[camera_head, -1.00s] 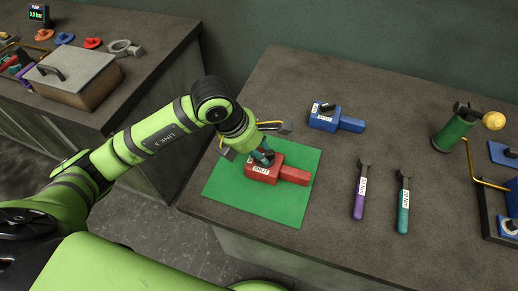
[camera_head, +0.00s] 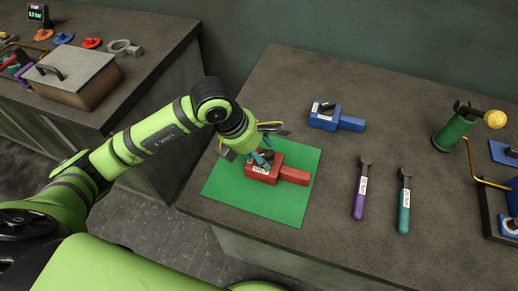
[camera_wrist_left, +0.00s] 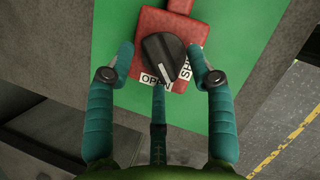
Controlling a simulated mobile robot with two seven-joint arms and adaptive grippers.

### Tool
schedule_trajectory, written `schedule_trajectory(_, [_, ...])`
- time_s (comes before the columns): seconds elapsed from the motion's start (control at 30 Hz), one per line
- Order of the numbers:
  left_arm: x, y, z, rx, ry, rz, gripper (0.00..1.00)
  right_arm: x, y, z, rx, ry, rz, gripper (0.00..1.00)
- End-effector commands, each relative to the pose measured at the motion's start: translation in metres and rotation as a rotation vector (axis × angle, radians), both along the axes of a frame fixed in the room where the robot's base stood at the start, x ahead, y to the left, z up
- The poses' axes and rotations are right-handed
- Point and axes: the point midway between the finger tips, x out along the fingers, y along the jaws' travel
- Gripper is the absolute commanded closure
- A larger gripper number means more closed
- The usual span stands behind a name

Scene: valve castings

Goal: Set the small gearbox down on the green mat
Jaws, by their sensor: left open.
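A red gearbox-like casting (camera_head: 293,176) with a black knob sits on the green mat (camera_head: 290,211), its narrow end to the right. It also shows in the left wrist view (camera_wrist_left: 155,24), with the black knob (camera_wrist_left: 163,58) and white labels, one reading OPEN. I cannot tell for certain whether this is the small gearbox; a similar blue casting (camera_head: 324,121) lies off the mat. My left gripper (camera_head: 262,157) is over the red casting. Its teal fingers are open, one on each side of the knob, with gaps visible in the wrist view (camera_wrist_left: 160,62). My right gripper is not in view.
Purple-handled (camera_head: 359,205) and teal-handled (camera_head: 404,211) tools lie right of the mat. A green cylinder with a yellow ball (camera_head: 455,133) stands farther right, by a rack (camera_head: 488,210). A lidded box (camera_head: 78,80) is on the left bench. The front middle table is clear.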

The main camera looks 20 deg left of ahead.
Motion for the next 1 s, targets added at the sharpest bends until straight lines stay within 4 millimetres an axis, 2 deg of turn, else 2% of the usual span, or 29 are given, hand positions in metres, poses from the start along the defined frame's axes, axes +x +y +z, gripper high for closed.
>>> schedule_trajectory(0.17, [-0.002,0.004,0.012,0.0,-0.005,-0.001,0.46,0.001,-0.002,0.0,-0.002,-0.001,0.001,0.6])
schedule_trajectory(0.5, [-0.018,0.025,0.077,-0.001,-0.011,0.0,0.46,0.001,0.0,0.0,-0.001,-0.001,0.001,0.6])
schedule_trajectory(0.7, [-0.026,0.034,0.104,-0.003,-0.01,0.001,0.46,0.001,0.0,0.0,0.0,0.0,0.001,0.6])
schedule_trajectory(1.0, [-0.029,0.037,0.113,-0.003,-0.007,0.0,0.46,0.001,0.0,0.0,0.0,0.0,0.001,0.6])
